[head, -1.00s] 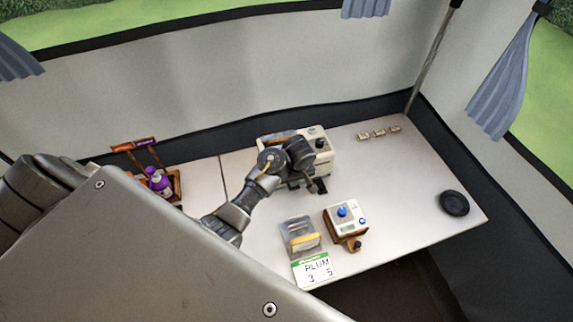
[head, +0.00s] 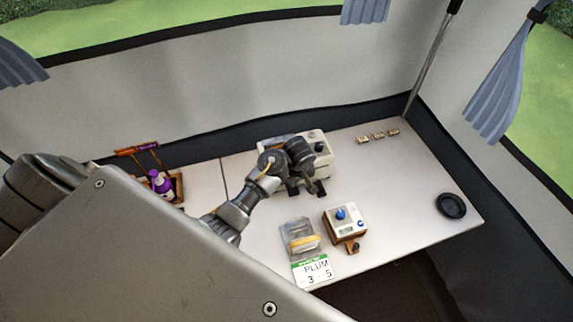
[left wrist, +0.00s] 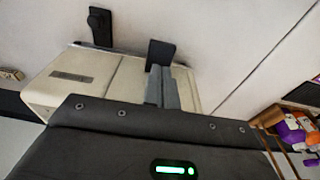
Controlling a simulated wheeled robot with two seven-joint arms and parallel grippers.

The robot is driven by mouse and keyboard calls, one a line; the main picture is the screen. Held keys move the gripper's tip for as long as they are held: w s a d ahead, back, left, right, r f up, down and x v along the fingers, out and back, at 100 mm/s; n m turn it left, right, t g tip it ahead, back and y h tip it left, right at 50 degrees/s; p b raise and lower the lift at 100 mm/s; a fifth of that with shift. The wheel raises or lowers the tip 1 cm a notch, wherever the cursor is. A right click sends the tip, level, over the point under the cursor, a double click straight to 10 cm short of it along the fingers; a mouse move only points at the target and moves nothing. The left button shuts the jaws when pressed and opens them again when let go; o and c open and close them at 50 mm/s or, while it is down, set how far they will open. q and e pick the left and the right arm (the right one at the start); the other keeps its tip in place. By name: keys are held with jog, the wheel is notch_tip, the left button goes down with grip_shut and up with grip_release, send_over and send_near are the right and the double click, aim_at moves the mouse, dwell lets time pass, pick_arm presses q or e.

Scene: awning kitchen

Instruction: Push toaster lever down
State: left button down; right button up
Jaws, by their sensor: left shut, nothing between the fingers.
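The cream toaster (head: 318,143) stands at the back of the counter, partly hidden behind my left arm. It also shows in the left wrist view (left wrist: 85,80), where a black lever-like tab (left wrist: 161,52) sticks out from its side. My left gripper (left wrist: 160,70) is shut and empty, its two grey fingers together. Its fingertips are right at the near edge of the black tab in that view; I cannot tell whether they touch. In the head view my left gripper (head: 304,190) is at the toaster's near side. My right gripper is not in view.
A small device with a blue knob (head: 341,213), a clear box (head: 299,236) and a PLUM card (head: 313,271) stand in front. A wooden caddy with a purple bottle (head: 161,185) is left. A black disc (head: 451,205) lies right. The counter (head: 400,185) between is free.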

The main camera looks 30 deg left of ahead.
pick_arm(q)
jog(key=shift+r+p, duration=1.25)
jog(key=shift+p, duration=0.25)
jog(key=shift+r, duration=2)
